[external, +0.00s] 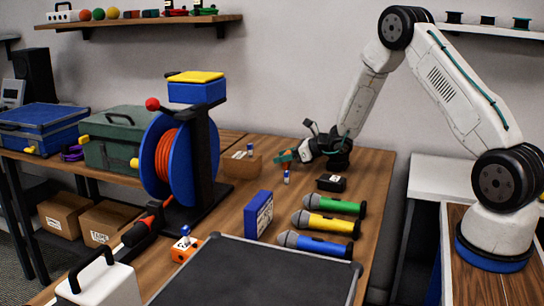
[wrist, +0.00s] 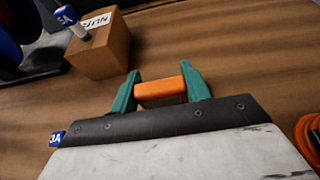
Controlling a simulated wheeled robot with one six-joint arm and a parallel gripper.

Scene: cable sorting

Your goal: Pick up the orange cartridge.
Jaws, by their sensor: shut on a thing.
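The orange cartridge (wrist: 161,92) sits crosswise between the two teal fingers of my gripper (wrist: 160,95) in the wrist view, with a finger touching each end. My gripper is shut on it. In the external view my gripper (external: 291,156) is over the back part of the wooden table, and only a small orange part of the cartridge (external: 281,158) shows between the fingers. The cartridge's lower side is hidden, and I cannot tell exactly how high it is above the table.
A cardboard box (wrist: 101,45) with a blue-and-white 5A piece (wrist: 68,18) is near my gripper. A 3A piece (external: 287,178) stands below it. A black block (external: 331,183), several microphones (external: 335,205) and a blue box (external: 258,214) are nearer. A cable reel (external: 207,150) stands left.

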